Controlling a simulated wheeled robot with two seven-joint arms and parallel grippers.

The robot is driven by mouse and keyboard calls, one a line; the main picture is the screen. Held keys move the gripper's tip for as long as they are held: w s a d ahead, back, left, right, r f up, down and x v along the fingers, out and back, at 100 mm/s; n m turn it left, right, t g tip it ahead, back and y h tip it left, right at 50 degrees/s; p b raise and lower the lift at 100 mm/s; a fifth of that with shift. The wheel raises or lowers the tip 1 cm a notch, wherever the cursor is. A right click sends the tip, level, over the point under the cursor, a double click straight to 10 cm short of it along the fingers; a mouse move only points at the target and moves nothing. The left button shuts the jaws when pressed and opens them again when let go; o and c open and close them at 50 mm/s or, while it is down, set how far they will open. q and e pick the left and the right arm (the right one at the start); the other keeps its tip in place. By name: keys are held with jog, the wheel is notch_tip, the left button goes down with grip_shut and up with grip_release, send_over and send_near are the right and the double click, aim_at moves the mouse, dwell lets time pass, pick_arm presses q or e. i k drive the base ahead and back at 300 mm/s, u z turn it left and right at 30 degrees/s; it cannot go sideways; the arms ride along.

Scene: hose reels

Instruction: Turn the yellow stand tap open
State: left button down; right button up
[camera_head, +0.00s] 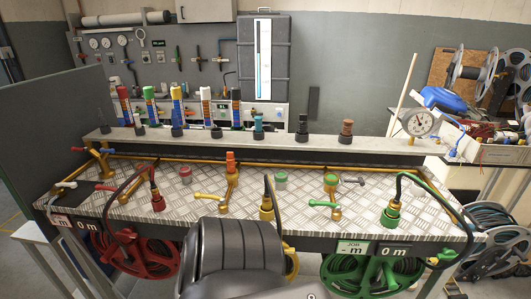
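A tap with a pale yellow lever (209,197) sits at the front middle of the checker-plate bench, on brass pipework below a post with an orange top (231,162). Its lever points to the left. I cannot tell from this view whether it is open or shut. A yellow hose nozzle (267,206) stands upright just to its right. A green-levered tap (323,203) is further right, and a white-levered tap (66,186) is at the far left. Neither gripper shows. A dark ribbed part, seemingly mine, fills the bottom middle and hides the bench's front there.
A red nozzle (157,197) and a green nozzle (392,212) stand on the bench with looping hoses. Red (145,254) and green (365,277) hose reels hang below. A rear shelf (270,142) carries several fittings. A pressure gauge (419,123) stands at the right end.

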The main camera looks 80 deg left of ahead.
aim_at(197, 195)
jog(key=u, duration=3)
jog(key=i, duration=0.1)
jog(key=z, duration=0.15)
jog(key=k, duration=0.5)
jog(key=u, duration=1.2)
jog(key=i, duration=1)
jog(key=z, duration=2.15)
